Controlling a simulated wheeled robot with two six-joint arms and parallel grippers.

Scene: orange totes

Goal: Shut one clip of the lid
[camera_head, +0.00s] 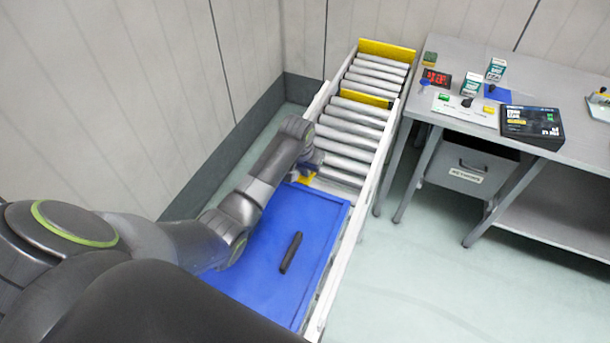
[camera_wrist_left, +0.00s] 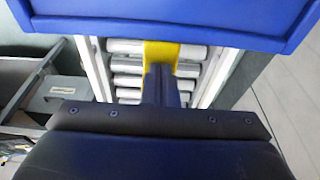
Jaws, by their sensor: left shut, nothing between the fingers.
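A blue lid (camera_head: 318,213) lies on the roller conveyor, with a dark bar-shaped handle (camera_head: 291,252) on top. A yellow clip (camera_head: 307,178) shows at the lid's far edge, partly hidden by my left gripper (camera_head: 311,164). In the left wrist view the blue edge (camera_wrist_left: 205,22) crosses the top, and the yellow clip (camera_wrist_left: 160,50) sits just below it. My left gripper (camera_wrist_left: 159,72) is shut and empty, its tips in front of or touching the clip; I cannot tell which. Whether the clip is fully down cannot be seen. My right gripper is not in view.
Bare rollers (camera_head: 355,125) run beyond the lid, with yellow crossbars (camera_head: 366,97) and a white side rail (camera_head: 343,262). A grey bench (camera_head: 440,65) at the right holds small boxes and a black package (camera_head: 532,125). A wall stands close on the left.

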